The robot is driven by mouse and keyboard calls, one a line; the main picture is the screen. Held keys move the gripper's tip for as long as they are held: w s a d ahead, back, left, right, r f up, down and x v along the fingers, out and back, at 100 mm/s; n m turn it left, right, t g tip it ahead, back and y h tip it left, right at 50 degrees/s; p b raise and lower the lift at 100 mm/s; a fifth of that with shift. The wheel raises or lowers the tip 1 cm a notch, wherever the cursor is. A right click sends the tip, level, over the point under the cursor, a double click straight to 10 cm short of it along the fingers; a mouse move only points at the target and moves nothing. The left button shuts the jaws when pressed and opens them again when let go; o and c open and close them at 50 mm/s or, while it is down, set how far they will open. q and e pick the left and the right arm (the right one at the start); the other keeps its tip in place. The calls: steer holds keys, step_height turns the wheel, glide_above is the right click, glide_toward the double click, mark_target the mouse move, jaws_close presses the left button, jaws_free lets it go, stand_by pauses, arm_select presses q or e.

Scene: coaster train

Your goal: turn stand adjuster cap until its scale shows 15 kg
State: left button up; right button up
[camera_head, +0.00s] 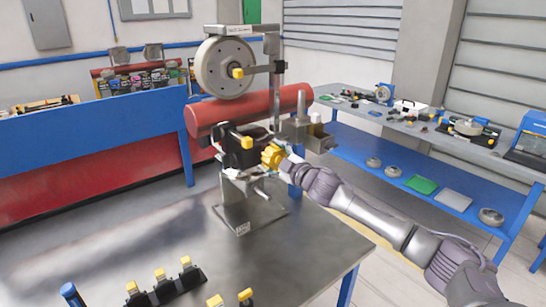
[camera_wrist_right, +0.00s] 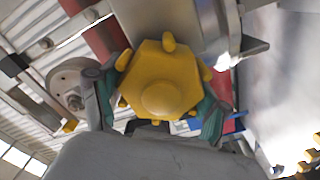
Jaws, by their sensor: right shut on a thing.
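The adjuster cap is a yellow lobed knob (camera_head: 271,156) on the right side of the black block (camera_head: 240,150) of the metal stand (camera_head: 245,210). In the right wrist view the cap (camera_wrist_right: 160,85) fills the middle, with a round boss at its centre. My right gripper (camera_head: 278,161) reaches in from the right and is shut on the cap. Its dark green fingers (camera_wrist_right: 160,100) lie on both sides of the cap. I cannot read a scale or any kg value in either view. My left gripper is not in view.
A grey wheel (camera_head: 224,68) and a red cylinder (camera_head: 245,112) stand behind the cap. Yellow-topped parts (camera_head: 160,287) lie at the table's (camera_head: 120,235) front. A blue-framed bench (camera_head: 420,180) is at right. The table left of the stand is clear.

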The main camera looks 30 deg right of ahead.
stand_by(0.4)
steer(key=o, duration=1.1)
steer(key=shift+o, duration=0.2)
steer(key=shift+s+f, duration=0.15)
steer(key=shift+s, duration=0.35)
steer(key=s, duration=1.1)
steer(key=shift+d+r, duration=0.2)
steer(key=shift+d, duration=0.25)
